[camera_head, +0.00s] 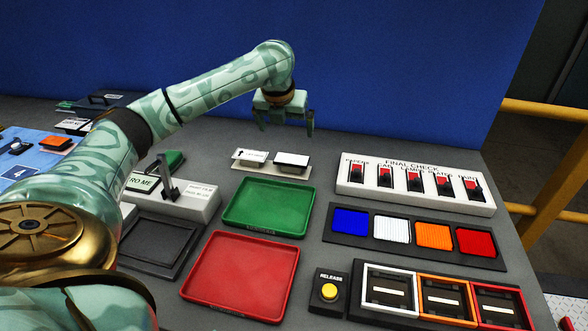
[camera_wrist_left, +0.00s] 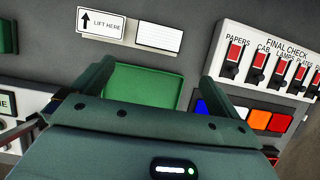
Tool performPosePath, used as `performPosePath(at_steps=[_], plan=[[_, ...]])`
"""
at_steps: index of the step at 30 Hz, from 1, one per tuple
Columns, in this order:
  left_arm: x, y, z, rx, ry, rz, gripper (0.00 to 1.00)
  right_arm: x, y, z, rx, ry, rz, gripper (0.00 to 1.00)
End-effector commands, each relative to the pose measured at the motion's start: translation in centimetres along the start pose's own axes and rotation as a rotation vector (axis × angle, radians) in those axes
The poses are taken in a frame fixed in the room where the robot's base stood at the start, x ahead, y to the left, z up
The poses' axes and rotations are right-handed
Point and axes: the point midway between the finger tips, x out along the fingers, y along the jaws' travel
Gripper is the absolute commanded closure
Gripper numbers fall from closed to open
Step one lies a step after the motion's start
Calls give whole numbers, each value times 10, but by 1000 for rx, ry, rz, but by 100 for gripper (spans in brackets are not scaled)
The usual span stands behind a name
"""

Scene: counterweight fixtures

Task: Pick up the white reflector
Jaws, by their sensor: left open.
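The white reflector (camera_head: 391,230) is a ribbed white square in a dark strip, between a blue reflector (camera_head: 350,221) and an orange reflector (camera_head: 433,236), with a red reflector (camera_head: 475,243) at the right end. In the left wrist view the white reflector (camera_wrist_left: 237,112) is partly covered by my gripper. My left gripper (camera_head: 284,122) is open and empty, high above the back of the table, behind and left of the reflectors. Its two fingers (camera_wrist_left: 160,64) stand wide apart in the wrist view. My right gripper is not in view.
A green tray (camera_head: 265,206) and a red tray (camera_head: 242,275) lie left of the reflectors. Behind the reflectors is the FINAL CHECK switch panel (camera_head: 415,183). A yellow RELEASE button (camera_head: 329,291) and coloured-frame slots (camera_head: 444,300) are in front. A LIFT HERE label plate (camera_head: 251,156) stands behind the green tray.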

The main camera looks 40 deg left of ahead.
Motion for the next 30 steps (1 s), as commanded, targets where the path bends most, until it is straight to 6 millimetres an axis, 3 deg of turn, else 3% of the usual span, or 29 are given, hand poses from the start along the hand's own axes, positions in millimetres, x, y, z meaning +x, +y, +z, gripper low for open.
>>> performPosePath(at_steps=[1,3,9,17,25,30], plan=[[19,0,-3,0,6,3,0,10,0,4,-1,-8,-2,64],[38,-1,-3,0,7,2,0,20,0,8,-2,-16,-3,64],[80,0,-2,1,6,3,0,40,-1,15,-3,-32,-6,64],[97,0,0,1,2,1,0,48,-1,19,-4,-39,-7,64],[142,2,2,2,6,3,0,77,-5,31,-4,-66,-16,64],[144,2,5,2,0,1,0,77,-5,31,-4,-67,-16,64]])
